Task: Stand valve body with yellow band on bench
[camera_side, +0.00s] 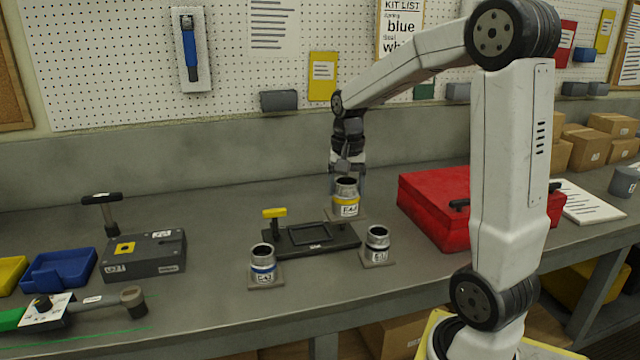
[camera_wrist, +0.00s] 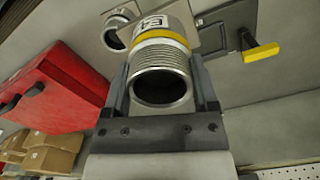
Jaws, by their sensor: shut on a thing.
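The valve body with yellow band (camera_side: 346,199) is a silver threaded cylinder with a white label, upright on a square base, at the back right edge of the dark turret plate (camera_side: 335,243). My gripper (camera_side: 347,178) reaches down onto it from behind. In the wrist view the yellow-banded body (camera_wrist: 162,50) sits between both fingers of my gripper (camera_wrist: 165,95), which are shut on it. Its open threaded mouth faces the camera. I cannot tell whether its base touches the bench. The turret plate has an empty square recess and a yellow-handled clamp (camera_side: 275,213).
A red toolbox (camera_side: 435,205) is to the right. A grey block (camera_side: 143,257) and blue tray (camera_side: 60,270) lie left. Bench (camera_side: 200,220) behind the plate is clear.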

